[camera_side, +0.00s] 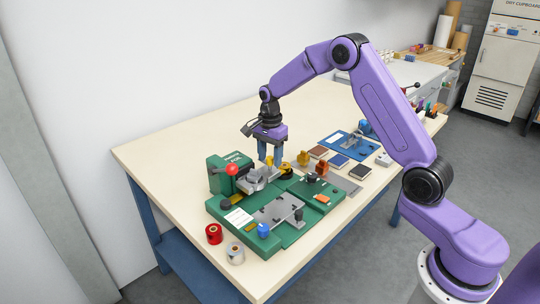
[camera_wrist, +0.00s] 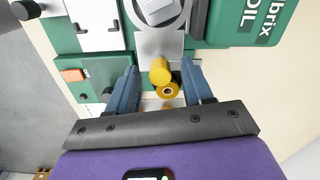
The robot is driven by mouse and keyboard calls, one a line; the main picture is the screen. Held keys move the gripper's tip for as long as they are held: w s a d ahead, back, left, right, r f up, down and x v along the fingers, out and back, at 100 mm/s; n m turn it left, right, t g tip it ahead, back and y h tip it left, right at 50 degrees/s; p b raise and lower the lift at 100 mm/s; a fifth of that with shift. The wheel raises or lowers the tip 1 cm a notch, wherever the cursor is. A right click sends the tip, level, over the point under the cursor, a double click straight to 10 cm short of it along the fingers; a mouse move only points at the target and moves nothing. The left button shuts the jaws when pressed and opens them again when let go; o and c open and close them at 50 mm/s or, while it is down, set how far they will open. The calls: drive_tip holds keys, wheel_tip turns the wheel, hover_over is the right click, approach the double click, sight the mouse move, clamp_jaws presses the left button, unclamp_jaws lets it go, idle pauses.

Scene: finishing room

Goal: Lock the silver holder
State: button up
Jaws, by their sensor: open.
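A green foil machine (camera_side: 228,174) with a red ball knob stands on the bench. The silver holder (camera_side: 254,182) sits on it, and part of a silver piece with a round ring shows at the top of the wrist view (camera_wrist: 157,12). My gripper (camera_side: 269,157) is open and points down just above the holder's far side. In the wrist view its blue fingers stand on either side of a yellow knob (camera_wrist: 160,70) and a second yellow round part (camera_wrist: 168,91). I see gaps between the fingers and the yellow parts. I cannot tell whether the holder is locked.
The machine's green base carries a grey plate (camera_side: 278,211), a blue knob (camera_side: 263,230) and an orange piece (camera_side: 322,198). A red roll (camera_side: 214,234) and a silver roll (camera_side: 235,253) stand in front. Small pads and a blue tray (camera_side: 346,145) lie to the right. The bench's left side is clear.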

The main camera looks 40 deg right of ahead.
clamp_jaws()
drive_tip(key=shift+n, duration=0.3)
drive_tip(key=n, duration=0.3)
drive_tip(key=shift+n, duration=0.3)
drive_tip(key=n, duration=0.4)
drive_tip(key=shift+n, duration=0.3)
drive_tip(key=n, duration=0.4)
drive_tip(key=shift+r, duration=0.1)
drive_tip(key=shift+n, duration=2.5)
